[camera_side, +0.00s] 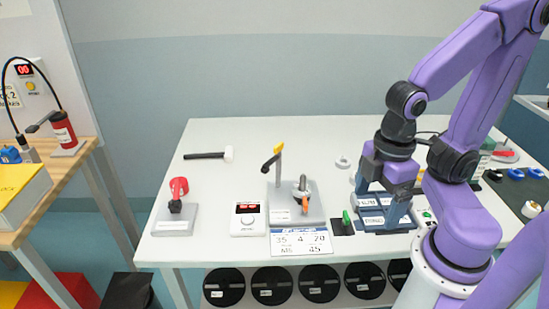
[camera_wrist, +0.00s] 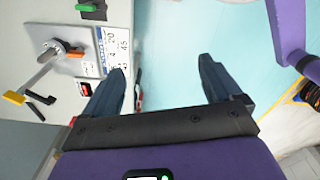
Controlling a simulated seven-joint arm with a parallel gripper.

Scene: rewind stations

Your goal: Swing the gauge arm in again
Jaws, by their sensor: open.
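The gauge stand is a grey plate (camera_side: 312,212) on the white table. A thin grey post rises from its back left. A black arm (camera_side: 268,164) with a yellow tip (camera_side: 279,148) sits at the post's top, apart from the spindle (camera_side: 302,184) with its orange lever (camera_side: 305,204). In the wrist view, the yellow tip (camera_wrist: 14,97), black arm (camera_wrist: 42,98) and orange lever (camera_wrist: 75,53) show at the left. My gripper (camera_side: 384,205) is open, right of the stand. In the wrist view, nothing shows between its fingers (camera_wrist: 162,68).
A white box with a red display (camera_side: 248,219) and a number card (camera_side: 301,241) lie near the front edge. A red-handled clamp (camera_side: 177,200) stands at left; a hammer (camera_side: 208,155) lies behind. The back middle is mostly clear.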

